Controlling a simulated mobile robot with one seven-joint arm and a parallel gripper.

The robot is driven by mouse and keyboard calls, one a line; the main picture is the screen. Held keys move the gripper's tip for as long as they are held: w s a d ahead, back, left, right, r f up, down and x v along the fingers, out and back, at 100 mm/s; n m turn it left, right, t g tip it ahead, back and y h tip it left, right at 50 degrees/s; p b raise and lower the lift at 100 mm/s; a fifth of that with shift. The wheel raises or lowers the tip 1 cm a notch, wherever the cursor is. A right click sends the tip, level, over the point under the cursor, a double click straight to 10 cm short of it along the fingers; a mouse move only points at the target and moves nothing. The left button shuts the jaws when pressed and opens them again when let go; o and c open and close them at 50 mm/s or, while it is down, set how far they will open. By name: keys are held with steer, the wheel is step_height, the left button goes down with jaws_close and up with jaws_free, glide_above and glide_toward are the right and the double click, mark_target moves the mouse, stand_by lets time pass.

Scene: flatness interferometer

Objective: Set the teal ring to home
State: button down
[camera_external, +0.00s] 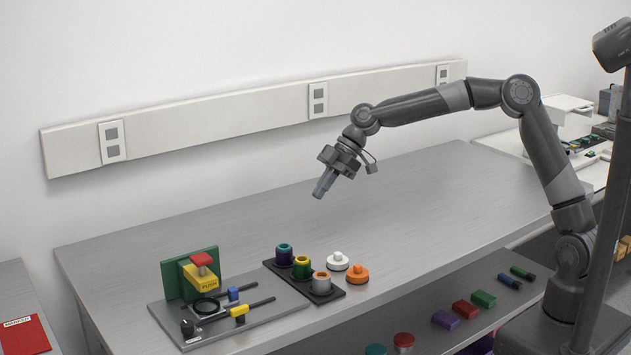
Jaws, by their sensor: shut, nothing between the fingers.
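On the bench a dark rack (333,294) holds three short cylinders in a row. The middle one is green and yellow (301,268), and the front one is grey with an orange-toned top (321,283). It is too small to tell how the teal part sits or whether it turns. My gripper (319,194) is shut and empty, pointing down above the bench, behind and above the rack and apart from everything.
Left of the rack is a grey plate (255,316) with a green panel, a red-topped yellow PUSH block (202,273), a round lens and rods with blue and yellow sliders. White (338,261) and orange (358,274) knobbed discs stand right of the rack. The bench's right part is clear.

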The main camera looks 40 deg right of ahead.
steer(key=shift+w+a+r+n+y, duration=0.15)
steer(key=shift+w+a+n+y, duration=0.2)
steer(key=shift+w+a, duration=0.35)
steer(key=shift+s+a, duration=0.15)
glide_above(281, 248)
steer(key=d, duration=0.3)
step_height(281, 248, down, 8)
steer(key=shift+r, duration=0.15)
step_height(281, 248, down, 2)
steer(key=shift+d+f, duration=0.1)
steer(key=shift+f, duration=0.6)
